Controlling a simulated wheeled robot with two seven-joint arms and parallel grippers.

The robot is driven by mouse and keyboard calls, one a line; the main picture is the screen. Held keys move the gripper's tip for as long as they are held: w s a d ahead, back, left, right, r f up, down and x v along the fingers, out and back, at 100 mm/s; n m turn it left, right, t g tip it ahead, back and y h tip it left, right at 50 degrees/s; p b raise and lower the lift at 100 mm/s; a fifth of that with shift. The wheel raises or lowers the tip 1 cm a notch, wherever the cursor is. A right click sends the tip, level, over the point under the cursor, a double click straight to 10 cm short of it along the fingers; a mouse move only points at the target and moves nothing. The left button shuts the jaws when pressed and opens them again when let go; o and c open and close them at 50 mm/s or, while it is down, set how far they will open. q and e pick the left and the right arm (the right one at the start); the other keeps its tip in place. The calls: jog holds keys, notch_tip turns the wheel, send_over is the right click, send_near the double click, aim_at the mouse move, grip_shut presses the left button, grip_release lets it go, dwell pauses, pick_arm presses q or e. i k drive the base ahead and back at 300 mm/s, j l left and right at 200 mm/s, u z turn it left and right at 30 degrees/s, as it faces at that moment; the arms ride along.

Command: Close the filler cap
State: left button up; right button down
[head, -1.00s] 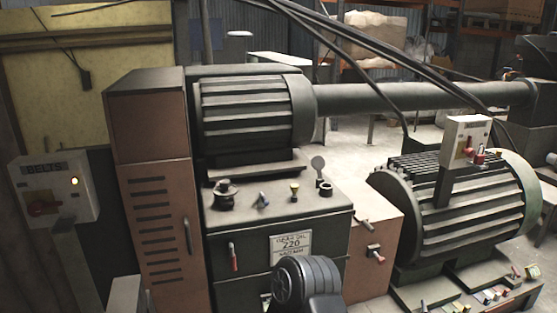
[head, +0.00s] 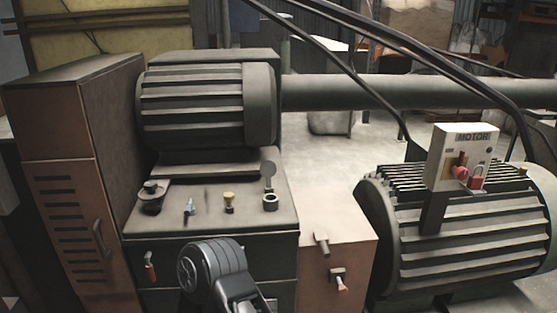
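The filler cap (head: 268,169) is a grey round lid standing upright above a short round filler neck (head: 270,201). The neck's dark opening is uncovered, so the cap is open. Both are at the right rear of the top of the dark gear oil box (head: 255,213). One of my arm links shows at the bottom centre, in front of the box. Neither gripper's fingers are in view, and nothing touches the cap.
On the box top, left of the filler, are a yellow-topped fitting (head: 229,202), a small blue lever (head: 189,208) and a dark knobbed fitting (head: 151,197). A ribbed motor (head: 205,108) stands behind. A brown cabinet (head: 75,165) is left; a larger motor (head: 470,230) is right.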

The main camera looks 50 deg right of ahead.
aim_at(268, 169)
jog(key=k+l, duration=0.15)
jog(key=l, duration=0.2)
jog(key=k+l, duration=0.15)
jog(key=l, duration=0.2)
jog(key=k+l, duration=0.15)
jog(key=l, duration=0.2)
jog(key=k+l, duration=0.15)
jog(key=l, duration=0.2)
jog(key=k+l, duration=0.15)
jog(key=l, duration=0.2)
jog(key=k+l+u, duration=0.1)
jog(key=l, duration=0.25)
